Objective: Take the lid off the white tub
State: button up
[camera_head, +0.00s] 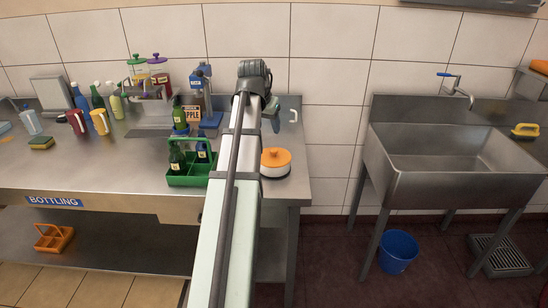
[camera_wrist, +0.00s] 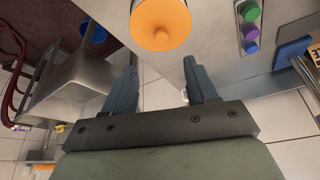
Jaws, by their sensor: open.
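The white tub (camera_head: 275,172) stands on the steel counter near its right end, just right of my arm. Its orange lid (camera_head: 276,157) with a small knob sits on top. In the wrist view the orange lid (camera_wrist: 160,22) is at the top centre, beyond my fingertips, and hides most of the tub. My gripper (camera_wrist: 162,68) is open and empty, its two fingers spread apart and not touching the lid. In the head view my gripper (camera_head: 273,115) is partly hidden behind my wrist, above the back of the counter.
A green crate (camera_head: 190,180) with bottles stands left of the tub, partly behind my arm. A steel sink (camera_head: 440,165) is at the right, with a blue bucket (camera_head: 399,250) below. The counter (camera_head: 297,160) right of the tub is bare.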

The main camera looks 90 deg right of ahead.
send_over(274, 150)
jog(key=w+a, duration=0.1)
jog(key=a, duration=0.2)
notch_tip(274, 150, down, 8)
jog(key=shift+d+r, duration=0.15)
jog(key=shift+r, duration=0.05)
jog(key=shift+d+x, duration=0.15)
jog(key=shift+x, duration=1.15)
jog(key=shift+d+x, duration=0.1)
jog(key=shift+x, duration=1.2)
jog(key=shift+r, duration=0.1)
jog(key=shift+c, duration=0.4)
grip_shut()
jog(key=shift+r, duration=0.1)
